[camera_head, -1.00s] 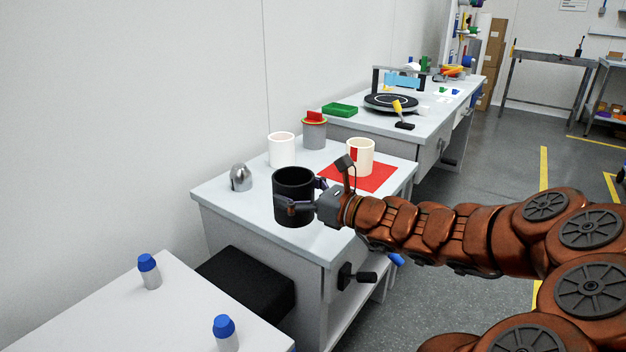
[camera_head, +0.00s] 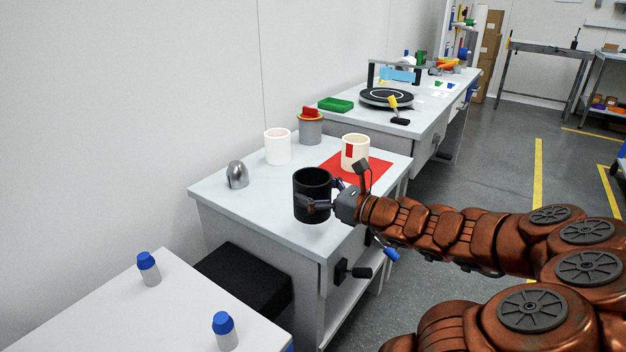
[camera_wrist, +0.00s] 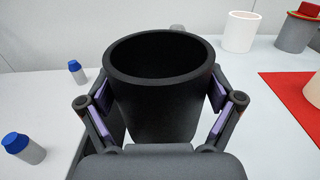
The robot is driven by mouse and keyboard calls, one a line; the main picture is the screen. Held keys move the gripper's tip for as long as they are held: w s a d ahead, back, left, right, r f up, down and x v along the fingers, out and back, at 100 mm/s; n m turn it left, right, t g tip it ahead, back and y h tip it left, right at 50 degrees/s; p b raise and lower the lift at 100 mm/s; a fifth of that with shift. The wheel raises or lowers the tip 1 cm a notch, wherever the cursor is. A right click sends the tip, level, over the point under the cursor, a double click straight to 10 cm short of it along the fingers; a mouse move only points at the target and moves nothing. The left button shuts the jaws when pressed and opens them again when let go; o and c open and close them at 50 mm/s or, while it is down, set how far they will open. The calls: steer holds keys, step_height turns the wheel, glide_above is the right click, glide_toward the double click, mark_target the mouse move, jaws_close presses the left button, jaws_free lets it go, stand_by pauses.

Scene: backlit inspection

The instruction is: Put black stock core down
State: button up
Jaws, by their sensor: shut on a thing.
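The black stock core (camera_head: 312,186) is an upright, open-topped black cylinder. My gripper (camera_head: 328,206) is shut on it from the right, with a finger on each side in the wrist view (camera_wrist: 163,110). The core (camera_wrist: 165,85) shows over the front part of the grey-white table (camera_head: 262,205). I cannot tell whether its base touches the tabletop. Its lower part is partly hidden by my gripper in the wrist view.
A white core (camera_head: 278,147), a grey container with a red top (camera_head: 310,128) and a metal dome (camera_head: 237,175) stand behind and left. A cream core with a red patch (camera_head: 355,152) stands on a red mat (camera_head: 378,170). Blue-capped bottles (camera_head: 149,268) stand on the nearer table (camera_head: 185,315).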

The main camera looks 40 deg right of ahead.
steer(key=shift+w+d+f+b, duration=0.4)
steer(key=shift+w+d+f, duration=0.35)
steer(key=shift+w+d, duration=0.5)
steer(key=shift+w+d+f+b, duration=0.4)
steer(key=shift+w+d+f, duration=0.35)
steer(key=shift+w, duration=0.9)
steer(key=shift+w+d+f+b, duration=0.4)
steer(key=shift+w+d+f, duration=0.3)
steer(key=shift+w+d, duration=0.6)
steer(key=shift+w+a+f, duration=0.15)
steer(key=shift+a+f, duration=0.05)
steer(key=shift+f, duration=0.05)
steer(key=o, duration=1)
steer(key=shift+c, duration=0.2)
steer(key=shift+r, duration=0.1)
